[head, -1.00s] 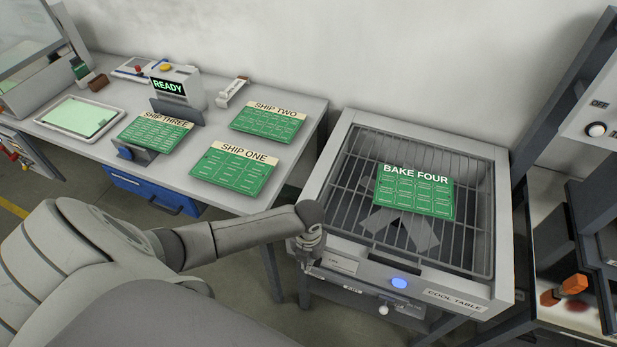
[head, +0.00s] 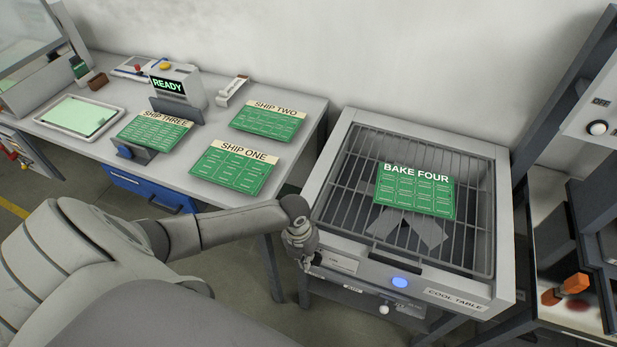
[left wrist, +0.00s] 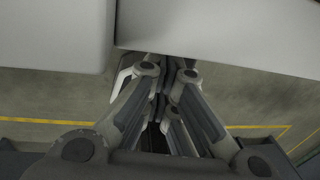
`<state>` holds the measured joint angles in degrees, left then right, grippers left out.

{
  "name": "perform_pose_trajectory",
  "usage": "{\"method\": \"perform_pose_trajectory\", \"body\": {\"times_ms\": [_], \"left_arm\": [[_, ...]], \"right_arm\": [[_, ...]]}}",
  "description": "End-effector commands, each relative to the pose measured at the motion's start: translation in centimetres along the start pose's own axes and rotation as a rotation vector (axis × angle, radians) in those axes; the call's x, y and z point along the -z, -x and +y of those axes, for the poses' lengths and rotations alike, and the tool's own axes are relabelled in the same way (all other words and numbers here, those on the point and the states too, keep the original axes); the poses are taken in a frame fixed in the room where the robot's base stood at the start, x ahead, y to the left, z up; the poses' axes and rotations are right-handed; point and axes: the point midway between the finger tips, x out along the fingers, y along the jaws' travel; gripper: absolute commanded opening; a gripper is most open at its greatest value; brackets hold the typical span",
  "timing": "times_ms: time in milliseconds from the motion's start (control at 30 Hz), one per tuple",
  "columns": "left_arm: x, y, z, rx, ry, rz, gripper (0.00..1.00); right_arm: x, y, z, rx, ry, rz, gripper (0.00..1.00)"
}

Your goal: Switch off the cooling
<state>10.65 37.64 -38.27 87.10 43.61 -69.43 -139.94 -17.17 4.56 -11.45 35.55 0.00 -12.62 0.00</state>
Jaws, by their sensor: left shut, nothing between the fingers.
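The cool table (head: 457,297) stands right of centre in the head view, with a wire rack over its top. A round blue lit button (head: 399,282) is on its front rim. Below it on the front is a white knob (head: 384,310). My left gripper (head: 308,265) is at the table's front left corner, left of the button and apart from it. In the left wrist view its fingers (left wrist: 165,75) are together and empty, below a pale edge. My right gripper is not in view.
A green BAKE FOUR board (head: 414,192) lies on the rack. A bench (head: 217,115) on the left holds green boards, including SHIP ONE (head: 232,170). A panel with an OFF label and a white knob (head: 597,128) is at the right edge. An orange handle (head: 574,284) is lower right.

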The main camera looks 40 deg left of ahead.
Motion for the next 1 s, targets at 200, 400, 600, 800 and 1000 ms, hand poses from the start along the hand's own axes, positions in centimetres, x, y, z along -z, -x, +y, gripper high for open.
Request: {"method": "perform_pose_trajectory", "body": {"times_ms": [200, 400, 600, 800, 1000], "left_arm": [[0.0, -0.3, 0.6, -0.004, -0.002, 0.000, 0.00], [-0.1, -0.7, 1.2, -0.005, -0.001, 0.000, 0.00], [-0.1, -1.2, 1.7, -0.004, -0.001, -0.001, 0.00], [0.0, -1.6, 2.0, -0.003, -0.001, 0.000, 0.00], [0.0, -2.0, 2.2, -0.002, -0.001, 0.000, 0.00]], "right_arm": [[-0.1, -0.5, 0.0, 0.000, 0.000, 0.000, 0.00], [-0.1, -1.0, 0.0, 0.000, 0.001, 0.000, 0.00], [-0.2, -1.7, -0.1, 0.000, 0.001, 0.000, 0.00], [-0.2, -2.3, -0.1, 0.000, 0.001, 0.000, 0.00], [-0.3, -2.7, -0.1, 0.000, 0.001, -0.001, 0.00]]}}
